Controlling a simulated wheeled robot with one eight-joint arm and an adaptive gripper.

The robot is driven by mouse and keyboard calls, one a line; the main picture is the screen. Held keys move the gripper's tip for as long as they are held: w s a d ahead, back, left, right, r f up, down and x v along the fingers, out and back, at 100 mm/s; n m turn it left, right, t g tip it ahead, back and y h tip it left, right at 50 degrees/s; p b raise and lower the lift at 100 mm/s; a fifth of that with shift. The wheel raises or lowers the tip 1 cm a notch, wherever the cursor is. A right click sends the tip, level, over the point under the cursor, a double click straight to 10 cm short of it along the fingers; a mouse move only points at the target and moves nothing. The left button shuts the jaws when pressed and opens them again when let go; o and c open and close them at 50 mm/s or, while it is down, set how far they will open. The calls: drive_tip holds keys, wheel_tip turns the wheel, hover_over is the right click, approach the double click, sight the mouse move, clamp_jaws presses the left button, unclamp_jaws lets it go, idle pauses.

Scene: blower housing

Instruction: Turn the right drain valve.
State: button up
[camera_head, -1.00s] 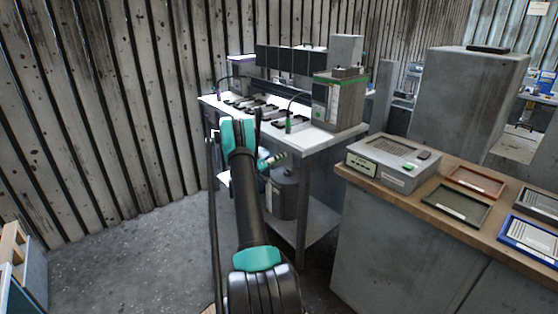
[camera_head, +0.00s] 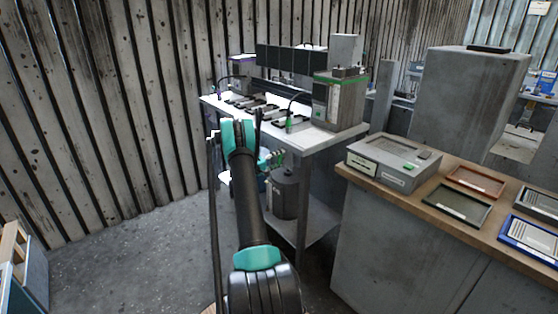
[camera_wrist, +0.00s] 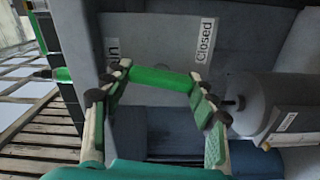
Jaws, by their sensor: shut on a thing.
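The green bar handle of a drain valve (camera_wrist: 160,78) lies across the middle of the wrist view, in front of a grey panel. A "Closed" label (camera_wrist: 205,40) stands beyond its right end. Another label (camera_wrist: 112,48), partly hidden and ending in "n", is beyond its left end. My gripper (camera_wrist: 158,82) is shut on the handle, with one finger at each end of it. In the head view my gripper (camera_head: 272,158) is below the table's top edge, partly hidden by my arm, and the handle cannot be made out.
A grey cylinder (camera_wrist: 280,105) with a label is close to my right finger in the wrist view. The table (camera_head: 325,140) carries a grey device (camera_head: 338,100). A wooden-topped counter (camera_head: 410,198) with trays stands at right.

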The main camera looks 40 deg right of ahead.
idle(0.4)
drive_tip(key=o, duration=1.2)
drive_tip(key=shift+c, duration=0.2)
drive_tip(key=shift+a, duration=0.1)
drive_tip(key=a, duration=1.2)
drive_tip(key=shift+s, duration=0.45)
